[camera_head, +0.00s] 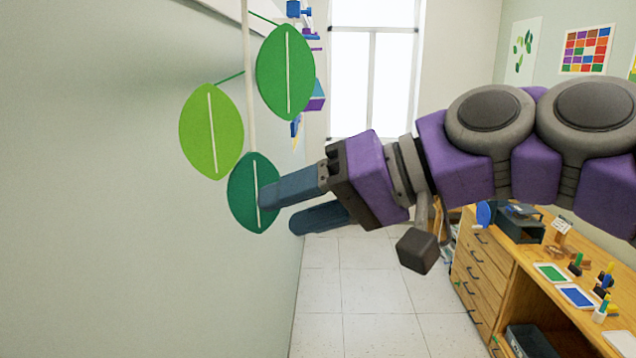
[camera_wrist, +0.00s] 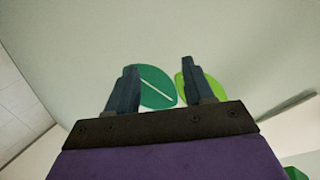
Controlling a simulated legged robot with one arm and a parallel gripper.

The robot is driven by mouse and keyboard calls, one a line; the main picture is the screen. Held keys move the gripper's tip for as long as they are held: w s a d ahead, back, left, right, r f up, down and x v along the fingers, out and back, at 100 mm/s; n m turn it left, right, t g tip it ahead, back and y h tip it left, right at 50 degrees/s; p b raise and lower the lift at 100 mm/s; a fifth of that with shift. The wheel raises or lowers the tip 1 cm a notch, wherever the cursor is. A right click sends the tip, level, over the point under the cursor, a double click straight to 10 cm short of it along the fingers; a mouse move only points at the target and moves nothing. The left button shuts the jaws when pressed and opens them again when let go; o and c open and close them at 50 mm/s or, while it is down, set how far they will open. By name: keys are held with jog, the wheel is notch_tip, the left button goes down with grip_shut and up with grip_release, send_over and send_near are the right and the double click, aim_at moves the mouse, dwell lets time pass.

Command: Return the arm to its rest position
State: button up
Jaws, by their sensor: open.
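My gripper (camera_head: 276,207) is stretched out to the left in the head view, with its two blue-grey fingers apart and nothing between them. Its upper finger overlaps the lower dark green leaf (camera_head: 245,192) on the left wall; I cannot tell whether they touch. In the wrist view my gripper (camera_wrist: 159,78) points at the wall, with the dark green leaf (camera_wrist: 155,88) and a light green leaf (camera_wrist: 213,90) beyond the fingertips. My arm reaches in from the right, raised above the floor and the wooden cabinet.
A light green leaf (camera_head: 211,131) and another dark green leaf (camera_head: 286,72) hang on the wall by a pale stem (camera_head: 249,70). A wooden cabinet (camera_head: 530,285) with trays and small items stands at the lower right. The tiled floor (camera_head: 360,290) is clear. A window (camera_head: 370,75) is behind.

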jog(key=s+d+f+m+g+h+b, duration=0.1)
jog(key=s+f+h+b, duration=0.1)
jog(key=f, duration=0.8)
jog(key=s+d+f+h+b, duration=0.1)
jog(key=s+f+h, duration=0.15)
jog(key=f, duration=0.65)
jog(key=s+d+f+m+g+h+b, duration=0.1)
jog(key=s+d+f+h+b, duration=0.15)
jog(key=f, duration=0.75)
jog(key=s+d+f+g+h+b, duration=0.1)
jog(key=s+d+f+h, duration=0.1)
jog(key=f, duration=0.4)
jog(key=s+d+f+m+g+h+b, duration=0.1)
jog(key=s+d+f+h, duration=0.1)
jog(key=s+d+f, duration=0.3)
jog(key=s+d+f+m+g+h+b, duration=0.1)
jog(key=s+d+f, duration=0.3)
jog(key=f, duration=0.4)
jog(key=shift+s+d+h, duration=0.25)
jog(key=shift+s+h, duration=0.15)
jog(key=shift+s, duration=0.05)
jog(key=shift+w+a, duration=0.1)
jog(key=shift+a, duration=0.1)
